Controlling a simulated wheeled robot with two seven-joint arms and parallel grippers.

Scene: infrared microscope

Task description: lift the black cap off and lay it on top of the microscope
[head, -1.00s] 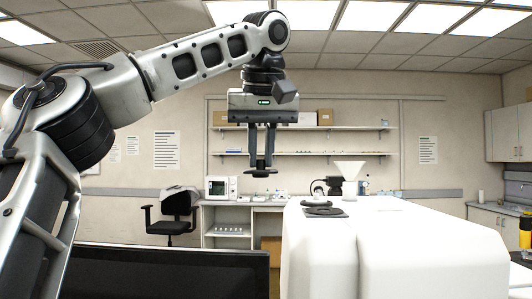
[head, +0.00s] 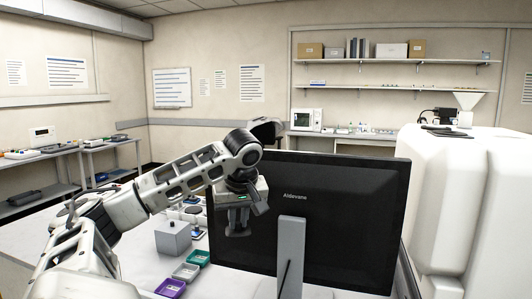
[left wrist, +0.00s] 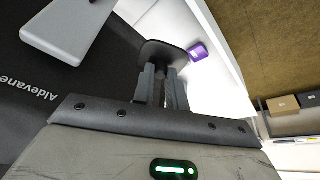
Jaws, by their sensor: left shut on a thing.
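My left gripper (head: 238,226) hangs in front of the left part of the dark monitor in the head view. In the left wrist view, its two fingers (left wrist: 162,78) are shut on the stem of the black cap (left wrist: 163,50), whose flat round plate lies beyond the fingertips. In the head view the cap is hard to tell from the gripper and the dark monitor. The white microscope (head: 440,195) stands at the right, behind the monitor and apart from the gripper. A flat dark part (head: 447,132) lies on its top. My right gripper is out of view.
The monitor (head: 345,225) on its grey stand (head: 290,245) stands between the gripper and the microscope. Left of it on the white table are a grey block (head: 172,238) and purple (head: 171,288), white (head: 186,271) and green (head: 198,258) trays. Shelves line the back wall.

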